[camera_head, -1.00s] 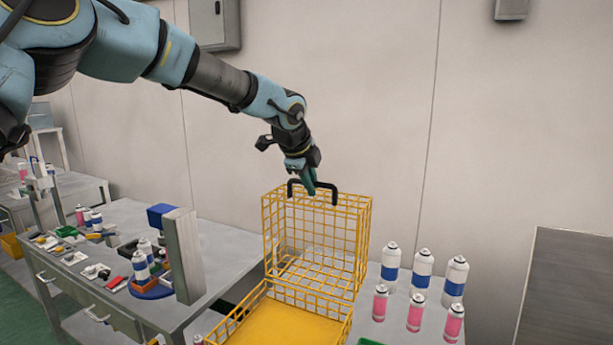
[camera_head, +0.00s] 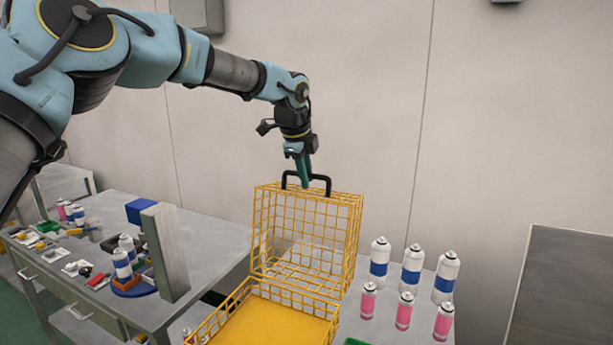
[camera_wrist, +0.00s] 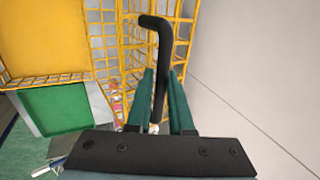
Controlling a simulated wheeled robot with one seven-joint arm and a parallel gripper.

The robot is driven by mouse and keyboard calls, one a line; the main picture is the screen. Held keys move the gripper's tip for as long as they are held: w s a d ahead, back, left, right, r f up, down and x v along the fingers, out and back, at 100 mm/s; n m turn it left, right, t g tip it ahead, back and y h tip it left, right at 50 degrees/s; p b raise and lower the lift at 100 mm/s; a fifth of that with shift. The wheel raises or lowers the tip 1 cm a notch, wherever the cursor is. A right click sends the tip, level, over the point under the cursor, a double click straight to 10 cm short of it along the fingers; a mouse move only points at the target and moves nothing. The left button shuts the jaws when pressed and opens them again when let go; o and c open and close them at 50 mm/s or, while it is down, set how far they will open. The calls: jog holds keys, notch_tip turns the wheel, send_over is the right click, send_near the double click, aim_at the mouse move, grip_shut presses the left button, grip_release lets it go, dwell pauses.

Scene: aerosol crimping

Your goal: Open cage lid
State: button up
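The yellow wire cage (camera_head: 262,322) stands on the grey table. Its lid (camera_head: 306,235) is raised and stands roughly upright at the back, leaving the cage open. A black handle (camera_head: 321,178) sits on the lid's top edge. My gripper (camera_head: 305,180) is at the handle, pointing down from above. In the wrist view, the green fingers of my gripper (camera_wrist: 161,80) lie on either side of the black handle (camera_wrist: 164,50), close against it near the tips. The yellow lid mesh (camera_wrist: 135,62) shows beyond the fingers. The exact contact is small and partly hidden.
White-and-blue cans (camera_head: 411,262) and pink cans (camera_head: 404,311) stand right of the cage. A left table (camera_head: 215,245) holds a grey upright block (camera_head: 165,250) and small parts.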

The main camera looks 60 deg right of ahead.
jog(key=o, duration=0.4)
jog(key=b+v, duration=0.3)
jog(key=v, duration=0.7)
jog(key=shift+r+b, duration=0.3)
jog(key=shift+r, duration=0.1)
jog(key=shift+a, duration=0.15)
